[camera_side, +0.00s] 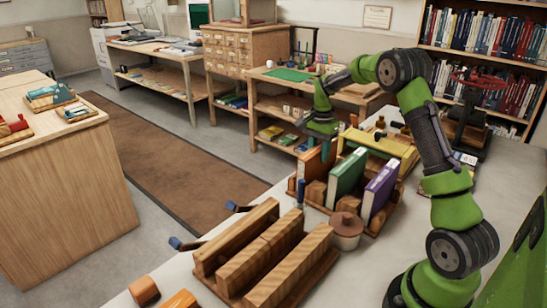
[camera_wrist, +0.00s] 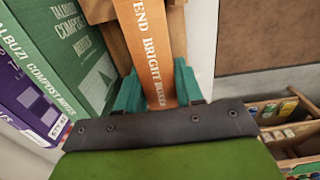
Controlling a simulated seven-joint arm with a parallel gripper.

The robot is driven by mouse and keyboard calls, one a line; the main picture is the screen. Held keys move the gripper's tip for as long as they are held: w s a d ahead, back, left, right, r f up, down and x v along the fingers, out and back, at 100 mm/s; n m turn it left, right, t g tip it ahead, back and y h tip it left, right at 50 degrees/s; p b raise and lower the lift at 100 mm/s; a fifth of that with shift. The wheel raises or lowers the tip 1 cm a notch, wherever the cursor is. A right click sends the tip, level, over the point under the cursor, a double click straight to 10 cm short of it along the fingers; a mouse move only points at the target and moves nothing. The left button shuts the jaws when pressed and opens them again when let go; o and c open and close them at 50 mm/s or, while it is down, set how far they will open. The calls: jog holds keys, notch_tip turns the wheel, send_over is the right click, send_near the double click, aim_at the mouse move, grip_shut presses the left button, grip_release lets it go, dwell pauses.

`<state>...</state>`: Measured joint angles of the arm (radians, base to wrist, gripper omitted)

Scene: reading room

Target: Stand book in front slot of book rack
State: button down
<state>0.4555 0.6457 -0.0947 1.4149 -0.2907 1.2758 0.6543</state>
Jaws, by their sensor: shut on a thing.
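My gripper (camera_side: 325,135) is above the left end of the wooden book rack (camera_side: 373,232). Its teal fingers (camera_wrist: 158,90) are shut on an orange book (camera_wrist: 153,45), one finger on each side of the spine. In the side view the orange book (camera_side: 312,165) is upright below the gripper, at the left end of the rack. Its lower edge is hidden by wooden blocks, so I cannot tell whether it touches the rack's base. A green book (camera_side: 347,176) and a purple book (camera_side: 380,189) stand in the rack to its right.
A wooden slotted stand (camera_side: 265,255) and a round lidded pot (camera_side: 346,230) are close in front of the rack. A yellow book or box (camera_side: 380,143) lies behind it. Blue-ended clamps (camera_side: 187,243) are at the bench's left edge. Open floor lies beyond.

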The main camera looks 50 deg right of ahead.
jog(key=shift+f, duration=0.1)
dwell(0.3)
jog(key=c, duration=0.6)
grip_release()
jog(key=shift+c, duration=0.2)
jog(key=shift+f, duration=0.1)
jog(key=shift+r, duration=4.55)
